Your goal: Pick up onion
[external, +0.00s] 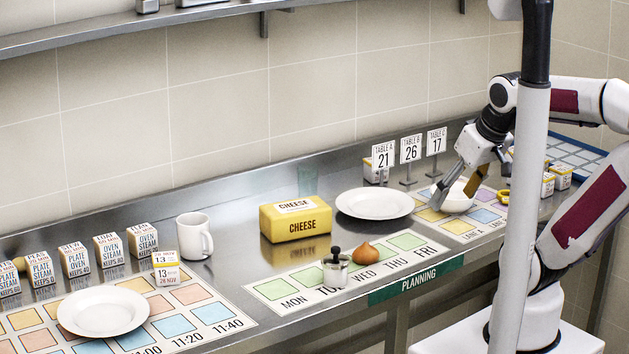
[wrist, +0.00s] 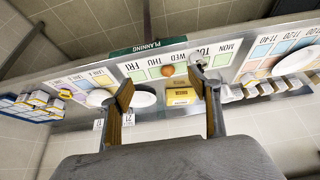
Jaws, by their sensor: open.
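The onion (external: 364,254) is brown and round with a pointed top. It sits on the planning strip near the counter's front edge, right beside a small metal pot with a black knob (external: 336,268). In the wrist view the onion (wrist: 167,71) shows far off, between the fingers in the picture. My gripper (external: 455,186) is open and empty, above and beside the white bowl (external: 457,197) at the right of the counter, well to the right of the onion. Its two fingers also show in the wrist view (wrist: 166,108).
A yellow cheese block (external: 295,220) and a white plate (external: 374,204) stand behind the onion. Table number signs (external: 410,149) stand at the back, near my gripper. A mug (external: 194,236), another plate (external: 102,312) and several small label boxes are at the left.

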